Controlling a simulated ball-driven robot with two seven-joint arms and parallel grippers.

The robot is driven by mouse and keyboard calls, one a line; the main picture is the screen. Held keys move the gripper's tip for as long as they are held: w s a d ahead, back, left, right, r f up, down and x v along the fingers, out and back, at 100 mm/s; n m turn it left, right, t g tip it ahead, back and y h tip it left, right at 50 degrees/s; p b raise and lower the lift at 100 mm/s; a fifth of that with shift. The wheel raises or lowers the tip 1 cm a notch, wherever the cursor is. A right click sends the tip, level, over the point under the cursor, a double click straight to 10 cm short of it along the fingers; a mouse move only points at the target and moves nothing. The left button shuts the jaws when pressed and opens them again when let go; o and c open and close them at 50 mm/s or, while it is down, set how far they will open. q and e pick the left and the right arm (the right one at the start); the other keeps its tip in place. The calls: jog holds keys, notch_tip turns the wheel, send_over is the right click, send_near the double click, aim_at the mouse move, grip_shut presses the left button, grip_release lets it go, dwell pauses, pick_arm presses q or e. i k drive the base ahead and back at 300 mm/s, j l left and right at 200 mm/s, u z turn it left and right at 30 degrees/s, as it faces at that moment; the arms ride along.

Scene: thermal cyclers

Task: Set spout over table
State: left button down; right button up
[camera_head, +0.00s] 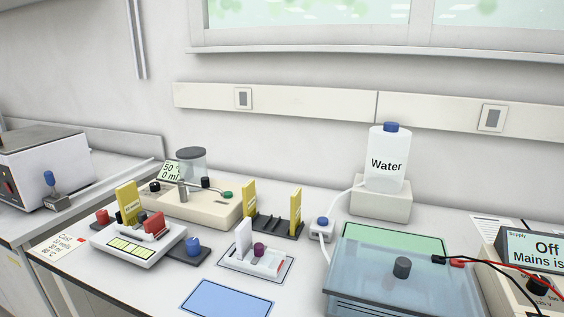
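A white bottle labelled "Water" (386,164) with a blue cap stands on a pale block (380,206) at the back right of the white table (150,280). A thin white tube (341,198) curves from it to a small white fitting with a blue knob (322,229). A beige device (195,203) at the back left carries a short grey upright piece (182,190), dark knobs and a clear jar (191,165). I cannot tell for certain which piece is the spout. Neither of my grippers is in view.
A clear-lidded tank (400,280) with black and red leads fills the front right, beside a power supply reading "Off" (535,247). Yellow combs stand in a dark rack (275,226). A casting tray (137,240), a small white holder (257,260) and a blue mat (228,298) occupy the front.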

aim_at(206, 181)
jog(key=i+j+z, duration=0.1)
jog(key=j+z, duration=0.7)
jog(key=j, duration=0.15)
jog(key=k+j+z, duration=0.1)
jog(key=j+z, duration=0.25)
jog(key=j, duration=0.15)
